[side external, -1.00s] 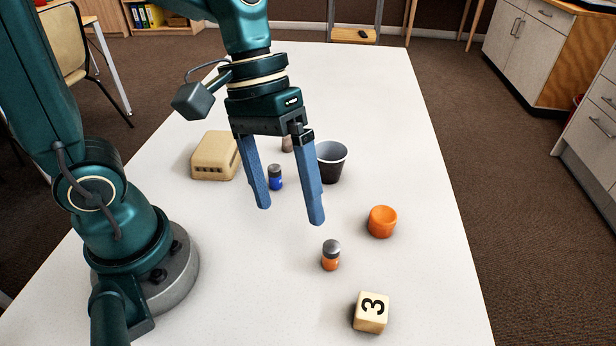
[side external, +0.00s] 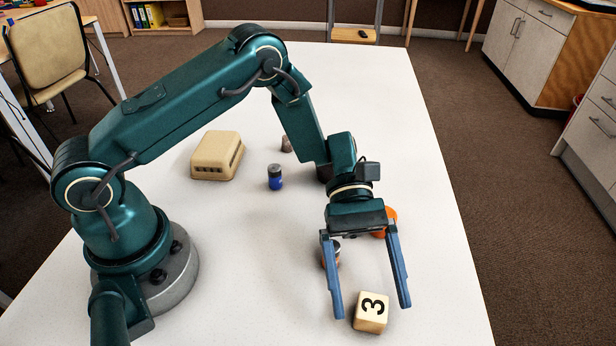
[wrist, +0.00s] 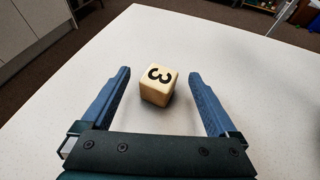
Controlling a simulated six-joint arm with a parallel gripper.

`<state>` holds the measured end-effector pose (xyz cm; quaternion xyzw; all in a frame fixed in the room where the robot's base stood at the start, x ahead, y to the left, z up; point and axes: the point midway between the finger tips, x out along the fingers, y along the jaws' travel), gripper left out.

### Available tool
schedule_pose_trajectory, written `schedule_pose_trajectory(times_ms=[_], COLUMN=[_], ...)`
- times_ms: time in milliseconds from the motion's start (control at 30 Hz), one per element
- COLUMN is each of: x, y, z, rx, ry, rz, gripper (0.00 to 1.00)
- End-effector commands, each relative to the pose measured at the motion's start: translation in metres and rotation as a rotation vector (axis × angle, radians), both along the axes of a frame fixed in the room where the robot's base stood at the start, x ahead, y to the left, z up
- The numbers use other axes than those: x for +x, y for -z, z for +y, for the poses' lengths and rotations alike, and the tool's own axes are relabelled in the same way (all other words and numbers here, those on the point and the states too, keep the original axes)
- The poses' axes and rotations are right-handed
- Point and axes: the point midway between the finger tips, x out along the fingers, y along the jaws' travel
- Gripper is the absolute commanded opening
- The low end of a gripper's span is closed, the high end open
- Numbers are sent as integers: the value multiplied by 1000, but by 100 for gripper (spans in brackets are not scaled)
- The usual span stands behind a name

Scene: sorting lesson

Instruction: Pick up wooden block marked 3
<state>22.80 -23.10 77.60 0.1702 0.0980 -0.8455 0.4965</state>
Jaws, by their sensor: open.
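The wooden block marked 3 (side external: 370,313) is a pale cube with a black 3 on its top face. It rests on the white table near the front right. My gripper (side external: 372,311) is open and empty, with its blue fingers spread above the block in the side view. In the wrist view, the block (wrist: 158,86) shows between and slightly beyond the fingertips of my gripper (wrist: 160,74). Neither finger visibly touches it.
An orange-and-grey jar (side external: 334,252) and an orange round object (side external: 391,217) are partly hidden behind my gripper. A blue jar (side external: 275,178) and a beige box (side external: 217,156) stand farther back on the table (side external: 250,290). The table around the block is clear.

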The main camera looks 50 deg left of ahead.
Motion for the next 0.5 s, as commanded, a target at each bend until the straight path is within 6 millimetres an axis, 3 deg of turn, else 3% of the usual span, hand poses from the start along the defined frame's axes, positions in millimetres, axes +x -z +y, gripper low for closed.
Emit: schedule_pose_trajectory(times_ms=[500], x=[-23], y=[20], z=[-40], rx=[0], ry=[0], rz=[6], gripper=[94])
